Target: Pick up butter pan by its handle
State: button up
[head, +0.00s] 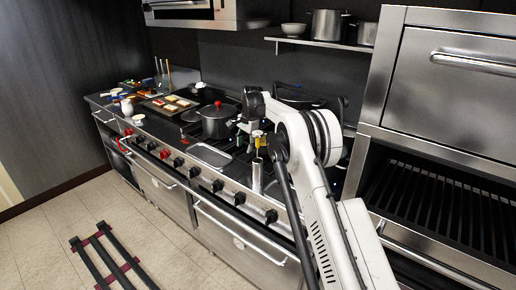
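My gripper (248,131) hangs over the right part of the stove, just right of a dark pot with a red knob. It is small and dark in the head view, and its fingers cannot be told apart from the things behind. I cannot pick out the butter pan or its handle for certain. A small dark pan-like shape (190,116) sits left of the pot. The area right of the gripper is partly hidden by my white arm.
The dark pot (216,122) stands on the stove (172,178). A flat grey plate (209,155) lies in front of it. An upright metal cylinder (257,176) stands near the front edge. A tray (152,110) with colored items is farther left. A shelf (318,43) holds pots above.

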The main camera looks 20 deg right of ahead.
aim_at(244, 151)
jog(key=f, duration=0.3)
jog(key=shift+w+a+f+p, duration=0.15)
jog(key=shift+w+f+p, duration=0.15)
jog(key=shift+c, duration=0.4)
grip_shut()
